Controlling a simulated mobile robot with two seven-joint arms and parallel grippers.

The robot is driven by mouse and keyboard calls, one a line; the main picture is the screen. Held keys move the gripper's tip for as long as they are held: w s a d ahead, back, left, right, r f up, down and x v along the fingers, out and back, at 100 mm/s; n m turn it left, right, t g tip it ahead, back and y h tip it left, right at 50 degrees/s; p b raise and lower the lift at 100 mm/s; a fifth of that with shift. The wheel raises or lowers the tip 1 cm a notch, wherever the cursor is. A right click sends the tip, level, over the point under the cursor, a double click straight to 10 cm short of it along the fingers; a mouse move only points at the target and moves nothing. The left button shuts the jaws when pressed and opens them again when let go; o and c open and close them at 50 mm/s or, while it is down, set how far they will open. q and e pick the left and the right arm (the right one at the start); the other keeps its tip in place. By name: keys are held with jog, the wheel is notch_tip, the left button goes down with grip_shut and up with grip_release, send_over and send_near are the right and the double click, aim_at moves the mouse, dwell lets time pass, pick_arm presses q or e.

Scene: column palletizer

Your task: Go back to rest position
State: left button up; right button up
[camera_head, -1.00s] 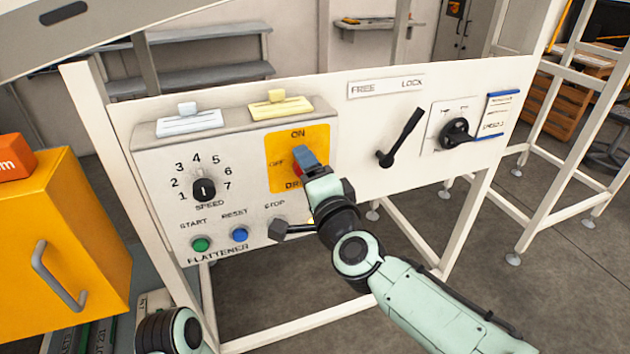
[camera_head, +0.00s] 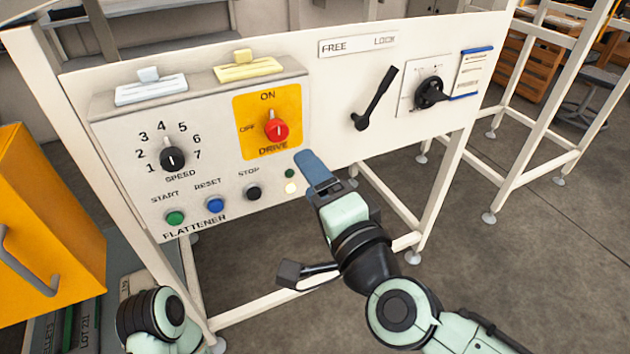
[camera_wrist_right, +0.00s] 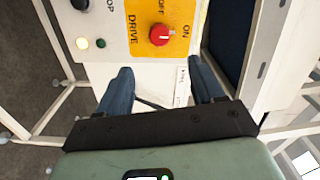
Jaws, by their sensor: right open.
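My right gripper (camera_head: 314,165) is in front of the control panel (camera_head: 228,172), to the lower right of the red drive knob (camera_head: 276,131) and apart from it. In the right wrist view its two blue fingers (camera_wrist_right: 161,88) are spread with nothing between them. The red knob also shows in that view (camera_wrist_right: 161,36), beyond the fingers. Its white mark points towards ON on the yellow plate (camera_head: 250,108). A part of my left arm shows at the lower left of the head view, but its gripper does not.
The panel has a black speed dial (camera_head: 172,158), a green start button (camera_head: 175,218), a blue reset button (camera_head: 215,204) and a lit lamp (camera_head: 291,188). A black lever (camera_head: 374,100) stands to the right. A yellow cabinet (camera_head: 50,215) is at left. Floor is free at lower right.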

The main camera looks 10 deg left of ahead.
dwell(0.3)
jog(key=w+d+f+n+g+h+p, duration=0.1)
jog(key=d+f+g+h+p, duration=0.15)
jog(key=f, duration=0.85)
jog(key=w+d+f+n+g+h+p, duration=0.1)
jog(key=w+d+f+g+p, duration=0.15)
jog(key=f, duration=0.75)
jog(key=d+f+g+h+p, duration=0.2)
jog(key=d+f+p, duration=0.1)
jog(key=f, duration=0.8)
jog(key=s+d+f+n+g+h+p, duration=0.15)
jog(key=s+d+f+g+p, duration=0.4)
jog(key=s+f, duration=0.7)
pick_arm(q)
jog(key=s+d+r+g+p, duration=0.1)
jog(key=s+r+p, duration=0.1)
jog(key=r, duration=1.3)
jog(key=shift+s+d+r+g+h, duration=0.2)
jog(key=shift+s+d+g+h, duration=0.1)
jog(key=shift+s+g, duration=0.15)
pick_arm(e)
jog(key=s+d+f+g, duration=0.1)
jog(key=s+d+f, duration=0.1)
jog(key=s, duration=0.5)
jog(key=s+d+f+n+g, duration=0.1)
jog(key=s+f, duration=0.3)
jog(key=s, duration=0.4)
jog(key=shift+s+d+f+g+y, duration=0.3)
jog(key=shift+d+g, duration=0.45)
jog(key=shift+d, duration=0.05)
